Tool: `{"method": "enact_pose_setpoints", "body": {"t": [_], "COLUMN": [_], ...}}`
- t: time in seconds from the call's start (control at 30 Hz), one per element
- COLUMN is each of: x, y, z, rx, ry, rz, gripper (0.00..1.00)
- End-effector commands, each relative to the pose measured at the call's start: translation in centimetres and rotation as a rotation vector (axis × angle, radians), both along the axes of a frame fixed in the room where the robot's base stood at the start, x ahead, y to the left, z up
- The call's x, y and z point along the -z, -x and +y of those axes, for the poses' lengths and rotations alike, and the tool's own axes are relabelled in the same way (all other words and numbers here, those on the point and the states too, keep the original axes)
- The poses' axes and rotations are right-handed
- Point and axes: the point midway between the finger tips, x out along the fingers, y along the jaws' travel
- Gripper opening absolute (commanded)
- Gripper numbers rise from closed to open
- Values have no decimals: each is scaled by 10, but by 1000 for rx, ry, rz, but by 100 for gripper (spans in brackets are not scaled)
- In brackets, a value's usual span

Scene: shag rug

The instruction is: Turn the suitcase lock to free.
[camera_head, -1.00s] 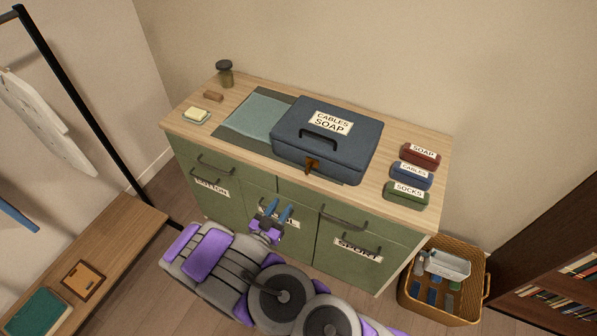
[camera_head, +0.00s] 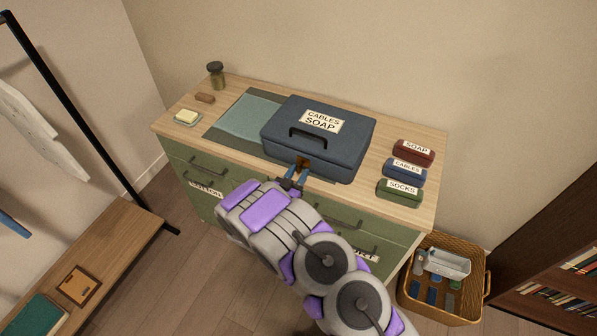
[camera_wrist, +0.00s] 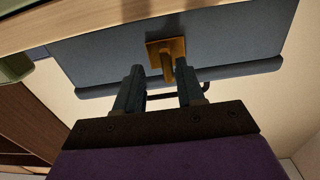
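The dark blue suitcase (camera_head: 340,150) lies closed on the cabinet top, with a "CABLES SOAP" label and a black handle. Its brass lock (camera_wrist: 178,44) is on the front face, a square plate with a small protruding turn-piece. In the head view the lock (camera_head: 303,162) is partly covered by my gripper (camera_head: 297,172). In the wrist view my gripper (camera_wrist: 159,70) is open, its two blue fingers pointing at the lock. The turn-piece shows between the fingertips, closer to the right one. I cannot tell whether a finger touches it.
The green cabinet's wooden top (camera_head: 395,215) carries soap (camera_head: 187,117), a jar (camera_head: 216,76) and three labelled cases (camera_head: 408,169) at right. A wicker basket (camera_head: 478,272) stands on the floor at right. A low bench (camera_head: 110,235) is at left.

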Motion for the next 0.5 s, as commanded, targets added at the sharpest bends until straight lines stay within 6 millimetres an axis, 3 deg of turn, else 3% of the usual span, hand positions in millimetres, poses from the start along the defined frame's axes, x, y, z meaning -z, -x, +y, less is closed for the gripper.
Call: {"method": "enact_pose_setpoints", "body": {"t": [0.2, 0.5], "x": [2, 0], "y": [-14, -16], "z": [0, -4], "rx": [-2, -2], "ry": [6, 4], "rz": [-1, -1], "gripper": [38, 38]}}
